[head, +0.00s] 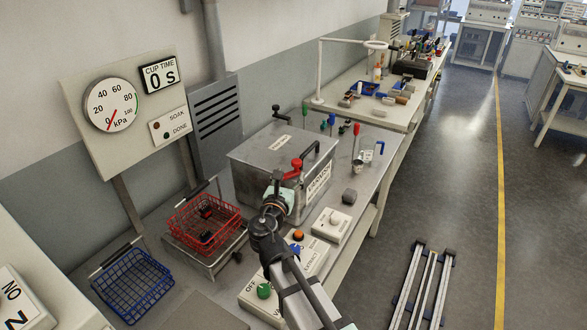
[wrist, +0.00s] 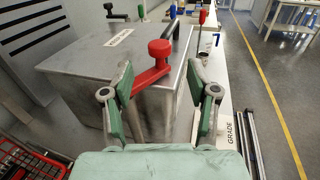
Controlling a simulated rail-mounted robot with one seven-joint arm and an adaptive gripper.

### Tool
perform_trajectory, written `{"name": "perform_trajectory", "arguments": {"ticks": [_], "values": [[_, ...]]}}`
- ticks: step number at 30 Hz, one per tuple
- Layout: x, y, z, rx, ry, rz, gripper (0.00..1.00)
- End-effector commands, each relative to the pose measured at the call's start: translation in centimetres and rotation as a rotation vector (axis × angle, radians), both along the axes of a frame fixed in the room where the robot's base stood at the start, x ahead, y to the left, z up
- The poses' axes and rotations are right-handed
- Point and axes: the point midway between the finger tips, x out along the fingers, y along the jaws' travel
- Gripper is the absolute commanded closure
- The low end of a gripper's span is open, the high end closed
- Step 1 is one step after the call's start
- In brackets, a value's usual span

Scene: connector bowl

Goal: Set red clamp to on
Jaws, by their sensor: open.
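The red clamp (head: 296,164) is a red arm with a round knob, at the near upper edge of a grey metal box (head: 262,155). In the wrist view the red clamp (wrist: 160,49) stands upright at its knob, its arm slanting down to the left along the lid edge. My gripper (head: 279,188) is right by the clamp in the head view, hiding part of its base. In the wrist view my gripper (wrist: 161,84) is open, with the clamp's arm seen between its green-padded fingers. I cannot tell whether either finger touches it.
A red wire basket (head: 205,222) and a blue wire basket (head: 130,285) stand left of the box. A button panel (head: 318,255) and a white dial box (head: 333,224) lie near my arm. A black lid handle (head: 305,155) is close by. Wall gauges read near zero.

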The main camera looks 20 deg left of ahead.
Motion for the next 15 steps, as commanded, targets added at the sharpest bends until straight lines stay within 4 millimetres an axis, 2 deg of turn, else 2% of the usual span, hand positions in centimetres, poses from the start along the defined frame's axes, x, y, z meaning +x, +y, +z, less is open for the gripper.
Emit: {"name": "perform_trajectory", "arguments": {"ticks": [1, 6, 15], "values": [[-1.1, -0.3, 0.0, 0.0, 0.0, 0.003, 0.41], [-2.8, -0.6, 0.0, 0.0, 0.0, 0.001, 0.41], [-3.4, -0.6, 0.0, 0.0, 0.0, 0.001, 0.41]]}}
